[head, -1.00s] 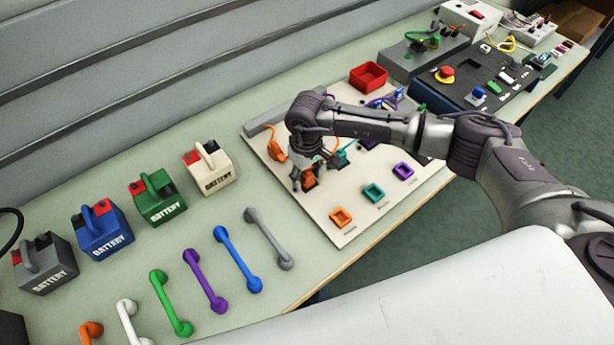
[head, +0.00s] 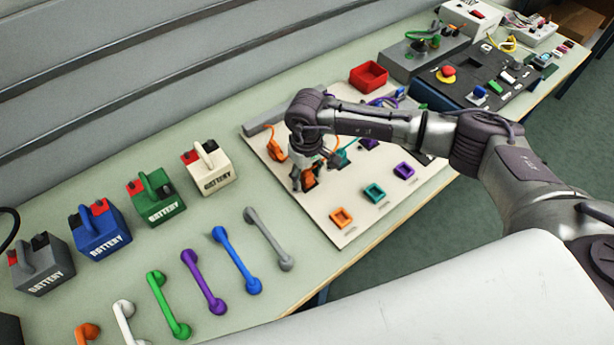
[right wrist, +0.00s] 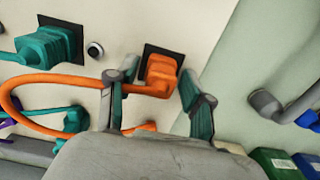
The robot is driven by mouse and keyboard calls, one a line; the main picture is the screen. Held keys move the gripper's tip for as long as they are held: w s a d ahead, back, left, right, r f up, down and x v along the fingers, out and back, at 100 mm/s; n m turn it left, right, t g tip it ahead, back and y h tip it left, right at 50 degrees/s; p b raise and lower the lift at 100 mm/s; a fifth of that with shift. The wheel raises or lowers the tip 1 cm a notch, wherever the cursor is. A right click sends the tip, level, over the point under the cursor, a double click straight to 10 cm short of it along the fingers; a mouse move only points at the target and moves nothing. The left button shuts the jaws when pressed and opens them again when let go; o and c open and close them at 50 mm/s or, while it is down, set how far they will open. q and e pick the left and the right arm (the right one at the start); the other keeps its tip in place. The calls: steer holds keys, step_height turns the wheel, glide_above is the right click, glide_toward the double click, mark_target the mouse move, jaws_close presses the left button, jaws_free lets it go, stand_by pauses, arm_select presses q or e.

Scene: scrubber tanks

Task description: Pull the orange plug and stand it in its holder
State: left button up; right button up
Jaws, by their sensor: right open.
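The orange plug (right wrist: 161,72) sits in a dark socket plate (right wrist: 168,55) on the pale board, between the fingers of my open right gripper (right wrist: 160,88) in the right wrist view. An orange cable (right wrist: 60,79) curves from it. In the head view my right gripper (head: 307,175) is down over the left part of the board and hides most of the plug (head: 310,181). The orange square holder (head: 341,217) is empty near the board's front edge. My left gripper is in neither view.
A teal plug (right wrist: 45,47) stands close by on the board. Teal (head: 374,193) and purple (head: 404,171) holders are to the right of the orange one. Several batteries and coloured handles lie to the left; a red bin (head: 368,77) is behind.

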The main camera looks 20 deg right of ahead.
mark_target(307, 173)
jaws_close()
steer(key=o, duration=0.6)
jaws_free()
steer(key=shift+r, duration=0.1)
step_height(307, 173, up, 12)
steer(key=shift+f, duration=0.1)
stand_by(0.7)
